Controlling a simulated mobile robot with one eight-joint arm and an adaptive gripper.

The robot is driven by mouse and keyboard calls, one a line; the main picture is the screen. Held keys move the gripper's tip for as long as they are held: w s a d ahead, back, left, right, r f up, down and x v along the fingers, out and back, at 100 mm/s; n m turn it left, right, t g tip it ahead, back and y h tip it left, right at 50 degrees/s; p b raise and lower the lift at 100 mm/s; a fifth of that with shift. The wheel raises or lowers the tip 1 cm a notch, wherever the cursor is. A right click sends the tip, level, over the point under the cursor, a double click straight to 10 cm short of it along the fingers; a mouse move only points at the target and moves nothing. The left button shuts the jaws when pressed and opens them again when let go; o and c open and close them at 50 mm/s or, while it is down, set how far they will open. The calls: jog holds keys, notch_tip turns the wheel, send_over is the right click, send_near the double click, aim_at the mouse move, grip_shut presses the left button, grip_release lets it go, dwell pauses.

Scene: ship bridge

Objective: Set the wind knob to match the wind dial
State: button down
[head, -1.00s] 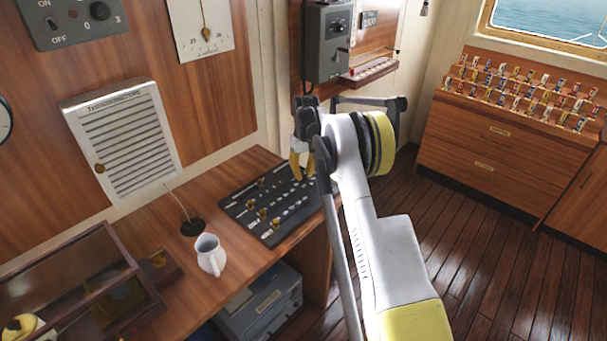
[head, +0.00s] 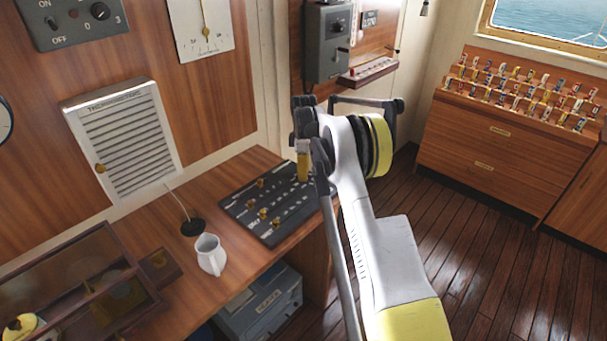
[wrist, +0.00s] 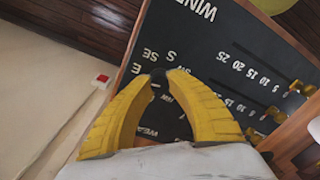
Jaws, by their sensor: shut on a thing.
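The black board (head: 252,220) lies on the wooden desk, with white markings and several small brass knobs. In the wrist view the board (wrist: 215,55) shows the word WIND, compass letters such as S and SE, and a row of numbers. My gripper (head: 303,172) is over the board's far right end. In the wrist view my gripper (wrist: 160,76) has its two yellow fingertips closed around a small dark knob (wrist: 157,72) beside the S and SE letters. The fingers hide most of this knob, so where it points cannot be read. I cannot identify the wind dial for sure.
A white gauge (head: 203,28) and grey boxes hang on the wall. A cabinet (head: 490,165) stands at right, with clear floor before it.

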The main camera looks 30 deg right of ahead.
jog(key=n, duration=0.4)
jog(key=shift+n, duration=0.3)
jog(key=n, duration=0.3)
jog(key=shift+n, duration=0.4)
jog(key=n, duration=0.4)
jog(key=shift+n, duration=1.8)
jog(key=c, duration=1.2)
grip_release()
jog(key=shift+c, duration=0.2)
jog(key=shift+h, duration=0.3)
